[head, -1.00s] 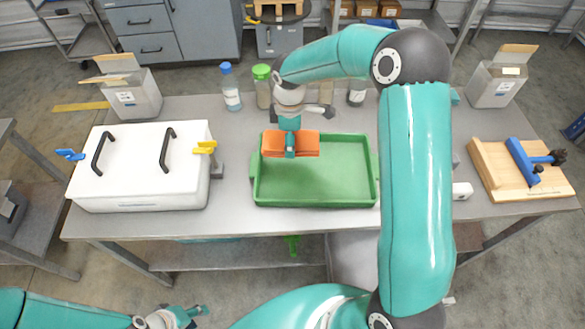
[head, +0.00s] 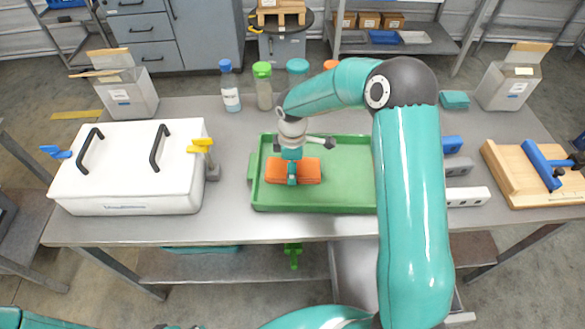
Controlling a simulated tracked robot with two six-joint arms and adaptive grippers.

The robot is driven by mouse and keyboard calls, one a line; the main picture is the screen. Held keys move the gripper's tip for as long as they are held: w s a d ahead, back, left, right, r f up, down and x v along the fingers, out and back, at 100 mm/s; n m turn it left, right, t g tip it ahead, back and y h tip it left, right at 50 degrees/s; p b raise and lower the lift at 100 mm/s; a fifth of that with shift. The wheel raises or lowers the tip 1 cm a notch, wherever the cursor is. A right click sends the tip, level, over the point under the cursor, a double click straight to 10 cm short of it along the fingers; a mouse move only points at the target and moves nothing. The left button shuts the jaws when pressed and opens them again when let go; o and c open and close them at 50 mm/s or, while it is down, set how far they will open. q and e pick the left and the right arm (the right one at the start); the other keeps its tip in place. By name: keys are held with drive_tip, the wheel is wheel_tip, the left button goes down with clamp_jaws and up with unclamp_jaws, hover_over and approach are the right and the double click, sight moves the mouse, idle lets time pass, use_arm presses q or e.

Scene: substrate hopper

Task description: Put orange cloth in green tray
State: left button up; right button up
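The orange cloth (head: 309,171) is a folded block within the green tray's outline, toward its left side. The green tray (head: 345,200) is a shallow rectangle on the grey table, its right end hidden behind my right arm. My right gripper (head: 291,174) points down from above and is shut on the middle of the cloth, with cloth showing on both sides. I cannot tell whether the cloth touches the tray floor. Only a sliver of my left gripper (head: 172,326) shows at the bottom edge, so its fingers cannot be read.
A white lidded box (head: 125,185) with black handles stands left of the tray. Bottles, including a green-capped one (head: 263,88), stand behind it. A wooden board with a blue clamp (head: 540,165) is at the right. Grey and white blocks (head: 467,196) lie beside my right arm.

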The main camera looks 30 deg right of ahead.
drive_tip(key=shift+f, duration=0.15)
drive_tip(key=o, duration=1.1)
drive_tip(key=shift+o, duration=0.2)
wheel_tip(320, 180, up, 12)
drive_tip(key=shift+r, duration=0.2)
